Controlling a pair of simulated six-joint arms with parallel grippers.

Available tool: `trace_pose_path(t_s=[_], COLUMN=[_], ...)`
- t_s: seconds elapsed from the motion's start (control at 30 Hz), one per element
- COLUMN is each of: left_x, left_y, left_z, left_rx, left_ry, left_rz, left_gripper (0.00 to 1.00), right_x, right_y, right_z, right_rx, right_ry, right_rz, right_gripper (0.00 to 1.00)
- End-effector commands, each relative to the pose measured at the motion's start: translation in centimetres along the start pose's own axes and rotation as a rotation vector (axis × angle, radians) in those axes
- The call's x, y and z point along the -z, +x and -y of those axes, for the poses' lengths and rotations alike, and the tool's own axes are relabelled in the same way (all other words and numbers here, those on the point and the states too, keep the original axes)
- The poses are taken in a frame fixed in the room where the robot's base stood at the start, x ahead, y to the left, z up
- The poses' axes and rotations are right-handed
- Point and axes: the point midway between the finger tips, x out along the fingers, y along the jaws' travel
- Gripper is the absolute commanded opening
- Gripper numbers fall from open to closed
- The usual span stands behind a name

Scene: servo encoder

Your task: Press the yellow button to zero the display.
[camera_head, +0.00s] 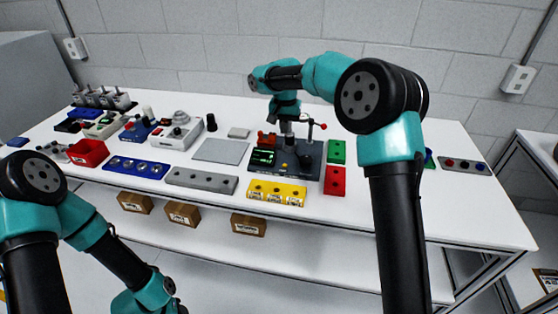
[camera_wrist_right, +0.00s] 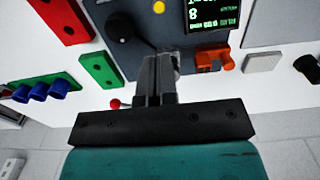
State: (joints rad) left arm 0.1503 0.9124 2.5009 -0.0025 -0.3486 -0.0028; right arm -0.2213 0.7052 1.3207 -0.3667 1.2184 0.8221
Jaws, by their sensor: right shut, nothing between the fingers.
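The dark grey device (camera_head: 312,163) stands on the white table, with a lit green-text display (camera_head: 263,156) at its left. The yellow button (camera_wrist_right: 159,6) is small and round at the top edge of the right wrist view, between the display (camera_wrist_right: 212,12) and a black knob (camera_wrist_right: 121,26). My right gripper (camera_head: 287,130) is above the back part of the device, pointing down. Its fingers (camera_wrist_right: 160,70) are together and empty, apart from the yellow button in the picture. Whether they touch the device is hidden. My left arm shows at the lower left; its gripper is out of frame.
A red-knobbed lever (camera_head: 323,126) rises close to my right gripper, and an orange part (camera_wrist_right: 214,59) is beside it. Green (camera_head: 337,151) and red (camera_head: 335,180) blocks are right of the device. A yellow block (camera_head: 276,193) lies in front.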

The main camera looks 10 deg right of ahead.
Motion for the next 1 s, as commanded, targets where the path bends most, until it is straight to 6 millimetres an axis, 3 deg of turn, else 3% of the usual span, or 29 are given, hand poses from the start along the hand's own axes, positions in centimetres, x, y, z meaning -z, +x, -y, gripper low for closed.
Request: trace_pose_path(t_s=[0.47, 1.0], left_x=[0.0, 0.0], left_y=[0.0, 0.0], left_z=[0.0, 0.0], left_rx=[0.0, 0.0], left_ry=[0.0, 0.0], left_rz=[0.0, 0.0], left_gripper=[0.43, 0.43], right_x=[0.0, -0.1], right_y=[1.1, 9.4], right_z=[-0.1, -0.1], right_rx=[-0.001, 0.0], right_ry=[-0.001, -0.002], right_rz=[0.003, 0.003], right_gripper=[0.0, 0.0])
